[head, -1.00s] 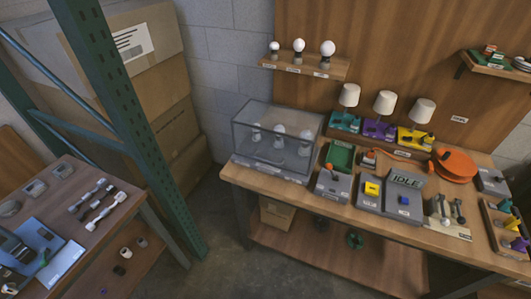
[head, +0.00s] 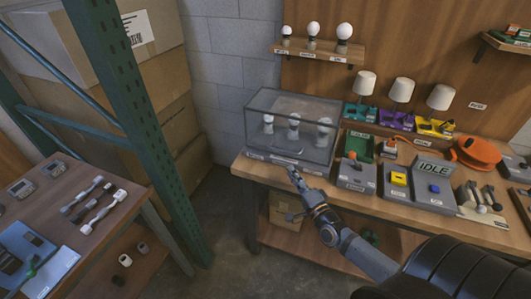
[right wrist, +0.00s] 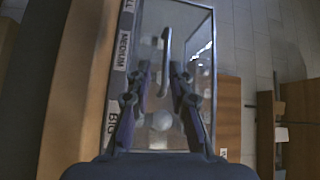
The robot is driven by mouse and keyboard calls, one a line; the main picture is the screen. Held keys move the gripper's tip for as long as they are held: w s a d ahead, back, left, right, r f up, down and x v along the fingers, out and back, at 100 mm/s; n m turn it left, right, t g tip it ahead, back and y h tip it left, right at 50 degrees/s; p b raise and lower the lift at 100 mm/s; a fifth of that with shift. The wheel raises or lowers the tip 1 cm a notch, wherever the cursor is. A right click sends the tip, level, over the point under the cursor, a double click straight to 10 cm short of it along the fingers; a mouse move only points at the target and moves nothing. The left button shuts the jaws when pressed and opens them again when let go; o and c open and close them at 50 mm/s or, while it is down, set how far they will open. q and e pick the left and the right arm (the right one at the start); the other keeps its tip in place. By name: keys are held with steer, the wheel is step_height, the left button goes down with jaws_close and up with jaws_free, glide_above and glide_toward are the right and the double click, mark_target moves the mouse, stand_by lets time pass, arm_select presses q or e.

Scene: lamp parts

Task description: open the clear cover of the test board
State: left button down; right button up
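The clear cover (head: 262,112) is a see-through box with dark edges, down over the test board at the left end of the workbench. Several white bulbs stand inside it. The board's grey front edge (head: 283,165) carries labels; MEDIUM shows in the right wrist view. My right gripper (head: 292,172) is just in front of this edge. In the right wrist view, my right gripper (right wrist: 160,68) has its fingers apart with nothing held. A bar-shaped handle (right wrist: 166,50) on the cover shows between and beyond the fingertips; contact cannot be told. My left gripper is out of view.
Right of the cover stand a green tray (head: 360,146), grey button boxes and a sign (head: 433,168) reading IDLE. A green rack post (head: 125,120) rises at left, with open floor between.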

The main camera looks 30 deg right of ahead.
mark_target(282, 150)
steer(key=shift+m+t+h, duration=0.3)
steer(key=shift+m+h, duration=0.1)
steer(key=shift+m, duration=0.1)
steer(key=w, duration=0.3)
steer(key=w+d+r+b, duration=0.1)
steer(key=w, duration=0.3)
steer(key=w+r, duration=0.1)
steer(key=w, duration=0.2)
steer(key=shift+w+d+r, duration=0.15)
steer(key=shift+w+d, duration=0.1)
steer(key=shift+d, duration=0.15)
jaws_close()
